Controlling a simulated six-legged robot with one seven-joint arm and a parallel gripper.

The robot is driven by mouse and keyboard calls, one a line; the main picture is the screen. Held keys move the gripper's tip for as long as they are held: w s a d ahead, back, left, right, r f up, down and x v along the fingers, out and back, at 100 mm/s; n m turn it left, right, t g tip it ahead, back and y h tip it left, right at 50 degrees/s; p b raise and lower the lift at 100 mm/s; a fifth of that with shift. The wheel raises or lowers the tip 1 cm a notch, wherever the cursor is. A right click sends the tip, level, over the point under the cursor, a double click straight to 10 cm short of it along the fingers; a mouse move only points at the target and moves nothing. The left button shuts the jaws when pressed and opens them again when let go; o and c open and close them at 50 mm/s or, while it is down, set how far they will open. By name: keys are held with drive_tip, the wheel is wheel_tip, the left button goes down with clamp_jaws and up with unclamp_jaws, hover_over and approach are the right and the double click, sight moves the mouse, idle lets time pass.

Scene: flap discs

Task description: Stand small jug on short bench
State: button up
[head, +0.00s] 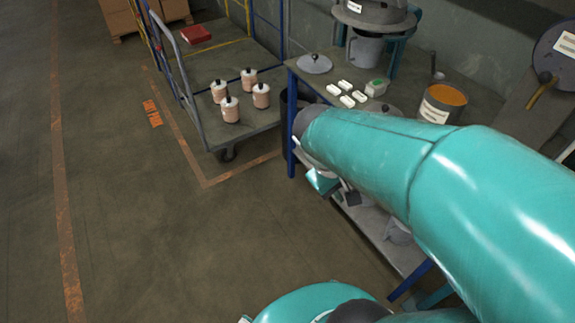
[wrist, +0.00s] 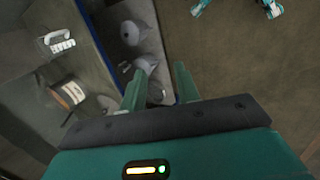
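A bench (head: 310,80) with blue legs and a grey top stands right of centre in the head view, with a lower shelf (head: 372,222). I cannot tell surely which thing is the small jug. Grey, cone-shaped vessels (wrist: 133,32) stand on the lower shelf in the wrist view, and another (wrist: 147,64) is just beyond my left finger. My gripper (wrist: 158,80) is open, its two green fingers apart over the shelf's edge, with a grey shape partly showing between them. In the head view my gripper (head: 335,188) is beside the bench's front, partly hidden by my arm.
On the bench top are an orange-filled tub (head: 441,103), white blocks (head: 346,87), a lid (head: 314,64) and a grey container (head: 366,47) under a machine. A trolley (head: 262,130) at left holds several capped pots (head: 230,110). The floor to the left is clear.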

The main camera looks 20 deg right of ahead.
drive_tip(key=a+r+m+t+y, duration=0.1)
drive_tip(key=a+r+t+y, duration=0.3)
drive_tip(key=a+r, duration=0.5)
drive_tip(key=w+a+t, duration=0.1)
drive_tip(key=a+t, duration=0.1)
drive_tip(key=a, duration=0.1)
drive_tip(key=shift+a+r+y, duration=0.2)
drive_tip(key=shift+r+y, duration=0.05)
drive_tip(key=shift+y, duration=0.05)
drive_tip(key=shift+d, duration=0.2)
